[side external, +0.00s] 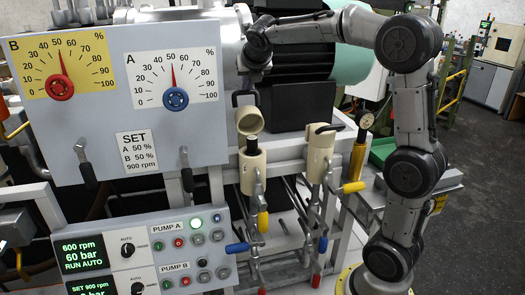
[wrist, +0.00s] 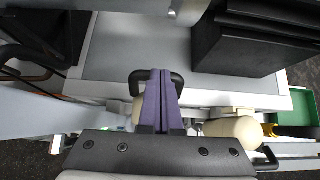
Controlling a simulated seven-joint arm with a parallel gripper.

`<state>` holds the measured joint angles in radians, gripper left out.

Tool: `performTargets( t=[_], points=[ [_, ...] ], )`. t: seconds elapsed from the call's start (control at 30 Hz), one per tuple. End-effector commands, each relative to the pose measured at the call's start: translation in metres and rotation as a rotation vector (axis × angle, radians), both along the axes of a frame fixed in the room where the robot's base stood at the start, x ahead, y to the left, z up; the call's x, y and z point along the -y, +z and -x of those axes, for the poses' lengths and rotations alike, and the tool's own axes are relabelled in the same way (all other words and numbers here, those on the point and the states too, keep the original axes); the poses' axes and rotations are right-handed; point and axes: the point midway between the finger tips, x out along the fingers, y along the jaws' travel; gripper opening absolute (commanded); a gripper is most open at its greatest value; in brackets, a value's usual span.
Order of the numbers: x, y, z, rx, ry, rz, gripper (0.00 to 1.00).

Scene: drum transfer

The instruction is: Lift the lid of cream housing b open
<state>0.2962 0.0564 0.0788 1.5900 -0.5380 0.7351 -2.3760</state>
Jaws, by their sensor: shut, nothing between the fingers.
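Two cream housings stand side by side on the rig, and no letters are legible on them. The left housing (side external: 253,165) has its round cream lid (side external: 250,120) tilted up, with a black handle (side external: 242,98) above it. The right housing (side external: 320,150) has a black handle (side external: 329,128) at its top; its lid looks down. In the wrist view, my gripper (wrist: 161,72) has its purple fingers together, overlapping a black handle loop (wrist: 174,78). I cannot tell whether they touch it. The fingers are not discernible in the side view.
The gauge panel (side external: 110,150) stands left of the housings, with the pump control box (side external: 150,250) below. A yellow cylinder with a gauge (side external: 359,155) stands to the right. Coloured valve levers hang below the housings. A black block (wrist: 255,40) rises beside the fingers.

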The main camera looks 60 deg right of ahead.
Motion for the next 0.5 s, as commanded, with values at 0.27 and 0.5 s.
performTargets(
  t=[0.27, 0.5],
  points=[
    [0.027, -0.005, -0.027, 0.000, -0.001, 0.000, 0.00],
    [0.042, -0.013, -0.042, 0.000, 0.000, 0.000, 0.00]
  ],
)
